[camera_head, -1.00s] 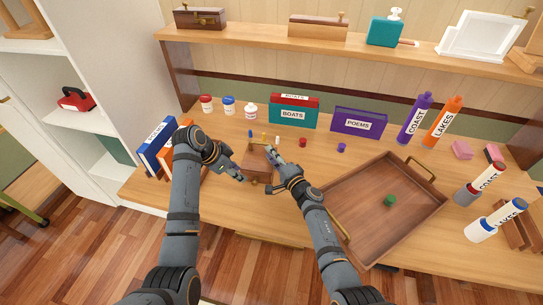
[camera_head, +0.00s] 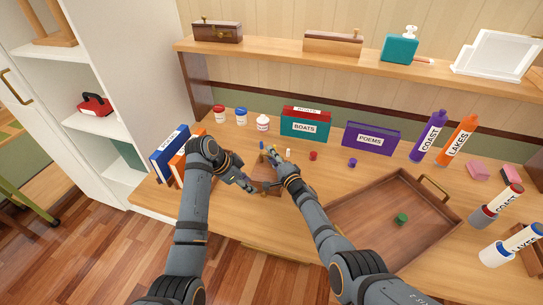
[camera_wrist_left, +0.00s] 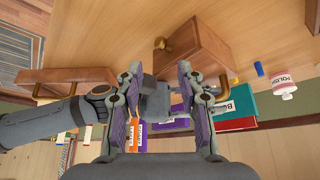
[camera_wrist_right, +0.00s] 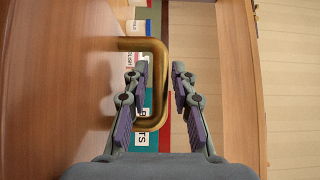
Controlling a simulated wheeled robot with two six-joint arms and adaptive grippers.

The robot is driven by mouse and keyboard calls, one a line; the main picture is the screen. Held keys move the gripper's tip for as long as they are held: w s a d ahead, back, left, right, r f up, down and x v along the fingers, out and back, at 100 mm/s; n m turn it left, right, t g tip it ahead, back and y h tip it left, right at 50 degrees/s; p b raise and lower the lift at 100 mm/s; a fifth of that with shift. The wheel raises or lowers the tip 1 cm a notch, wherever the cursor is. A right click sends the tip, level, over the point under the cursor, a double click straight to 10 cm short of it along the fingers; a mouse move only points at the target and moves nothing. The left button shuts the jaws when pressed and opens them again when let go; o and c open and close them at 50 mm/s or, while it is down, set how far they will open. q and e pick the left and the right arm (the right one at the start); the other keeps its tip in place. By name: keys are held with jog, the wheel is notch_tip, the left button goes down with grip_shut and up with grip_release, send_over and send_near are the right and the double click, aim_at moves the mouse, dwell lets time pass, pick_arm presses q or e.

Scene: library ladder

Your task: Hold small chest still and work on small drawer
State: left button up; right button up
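The small brown wooden chest (camera_head: 268,180) stands on the desk between my two grippers, partly covered by them in the head view. In the left wrist view the chest (camera_wrist_left: 205,50) shows a brass knob (camera_wrist_left: 184,38) on its face and a brass handle (camera_wrist_left: 229,86) at its side. My left gripper (camera_wrist_left: 160,75) is open and empty, a little away from the knob. I cannot tell whether the small drawer is open. My right gripper (camera_wrist_right: 160,72) is open, with the bar of a brass handle (camera_wrist_right: 157,105) between its fingers; no grip shows.
A wooden tray (camera_head: 345,240) with a green spool (camera_head: 401,219) fills the right of the desk. Small coloured pieces, jars (camera_head: 241,116) and boxes marked BOATS (camera_head: 305,128) and POEMS (camera_head: 370,139) stand behind the chest. Books (camera_head: 170,153) stand left of my left arm.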

grip_shut()
